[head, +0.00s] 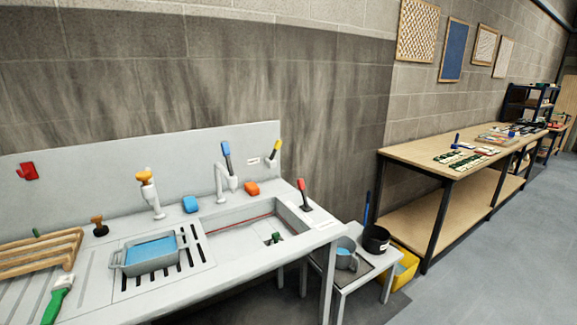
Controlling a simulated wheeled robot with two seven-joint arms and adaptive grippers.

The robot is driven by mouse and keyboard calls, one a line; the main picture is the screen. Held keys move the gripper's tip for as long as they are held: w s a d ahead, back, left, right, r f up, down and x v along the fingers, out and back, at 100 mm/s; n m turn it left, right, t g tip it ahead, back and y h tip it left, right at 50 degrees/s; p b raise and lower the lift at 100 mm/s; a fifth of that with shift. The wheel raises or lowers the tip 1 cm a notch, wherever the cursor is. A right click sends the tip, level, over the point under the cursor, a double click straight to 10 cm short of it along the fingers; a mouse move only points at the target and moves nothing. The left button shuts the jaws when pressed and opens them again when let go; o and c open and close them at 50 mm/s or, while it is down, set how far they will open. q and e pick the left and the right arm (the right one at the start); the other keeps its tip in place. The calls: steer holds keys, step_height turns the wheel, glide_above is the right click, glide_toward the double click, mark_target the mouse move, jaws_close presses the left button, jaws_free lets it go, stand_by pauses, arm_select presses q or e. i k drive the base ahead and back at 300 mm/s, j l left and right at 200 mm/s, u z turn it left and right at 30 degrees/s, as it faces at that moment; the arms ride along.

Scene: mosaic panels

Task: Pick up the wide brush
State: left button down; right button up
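A tool with a green handle (55,302) and a pale head lies on the grey counter at the lower left, in front of a wooden rack (45,255). It looks like a brush, but I cannot tell for sure that it is the wide one. A blue handle (367,209) stands up from a black pot (376,240) on a low side table; its lower end is hidden in the pot. Neither of my grippers is in view.
The grey counter (110,302) holds a grey basin (152,262) of blue liquid, taps, sponges (190,204) and a sink. A grey bucket (346,262) stands beside the black pot; a yellow bin (405,270) is behind. A long workbench (412,152) runs right. Floor at the right is clear.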

mark_target(63, 284)
steer(key=u, duration=1.75)
